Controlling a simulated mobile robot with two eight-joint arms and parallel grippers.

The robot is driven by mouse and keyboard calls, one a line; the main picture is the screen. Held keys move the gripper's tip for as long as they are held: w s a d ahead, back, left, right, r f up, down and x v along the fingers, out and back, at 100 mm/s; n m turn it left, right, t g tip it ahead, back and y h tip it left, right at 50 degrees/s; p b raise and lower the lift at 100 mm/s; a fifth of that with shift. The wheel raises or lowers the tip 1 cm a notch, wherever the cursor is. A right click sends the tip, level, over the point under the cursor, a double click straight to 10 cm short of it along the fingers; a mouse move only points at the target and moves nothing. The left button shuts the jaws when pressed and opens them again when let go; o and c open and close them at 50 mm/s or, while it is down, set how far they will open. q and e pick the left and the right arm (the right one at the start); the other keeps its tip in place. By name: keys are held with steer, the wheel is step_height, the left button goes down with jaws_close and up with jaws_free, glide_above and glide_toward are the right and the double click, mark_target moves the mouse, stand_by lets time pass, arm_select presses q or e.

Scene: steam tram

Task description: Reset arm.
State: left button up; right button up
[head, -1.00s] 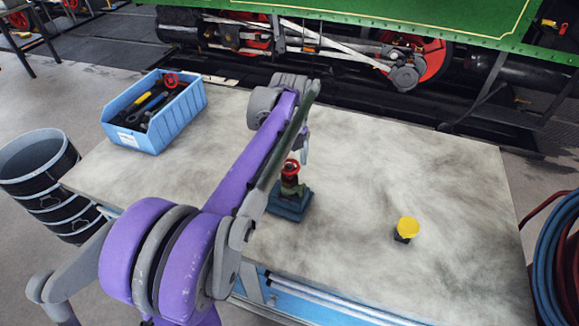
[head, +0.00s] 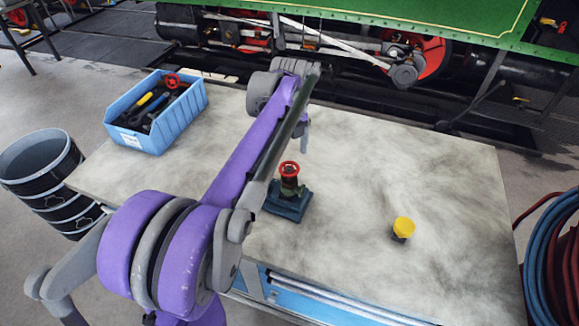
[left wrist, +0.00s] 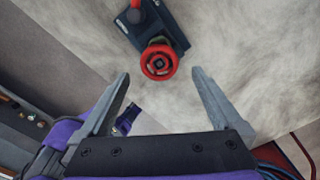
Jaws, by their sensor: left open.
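My left arm reaches from the lower left over the workbench (head: 440,200). Its gripper (head: 303,138) shows only partly in the head view, above the bench and beyond a small valve. In the left wrist view my left gripper (left wrist: 160,75) is open, with its two fingers spread and nothing between them. The valve, with a red handwheel (head: 289,168) on a dark blue base (head: 288,205), stands upright on the bench. Its red handwheel (left wrist: 159,62) also shows in the left wrist view, beyond the fingertips. My right gripper is not in view.
A blue bin (head: 160,135) with tools and a red wheel stands at the bench's back left. A yellow-topped knob (head: 403,227) stands right of the valve. A black bucket (head: 42,180) is on the floor at left, coiled hoses (head: 550,250) at right. The bench's right side is mostly clear.

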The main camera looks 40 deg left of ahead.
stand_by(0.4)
arm_select(q)
steer(key=s+d+f+n+t, duration=0.3)
steer(key=s+d+f+n, duration=0.2)
steer(key=s+d+n, duration=0.3)
steer(key=s+d+f+n+t, duration=0.2)
steer(key=s+d+f+n, duration=0.3)
steer(key=n, duration=0.8)
steer(key=s+d, duration=0.3)
steer(key=d, duration=0.1)
steer(key=shift+d+f+n+t, duration=0.15)
steer(key=shift+d+n+t, duration=0.25)
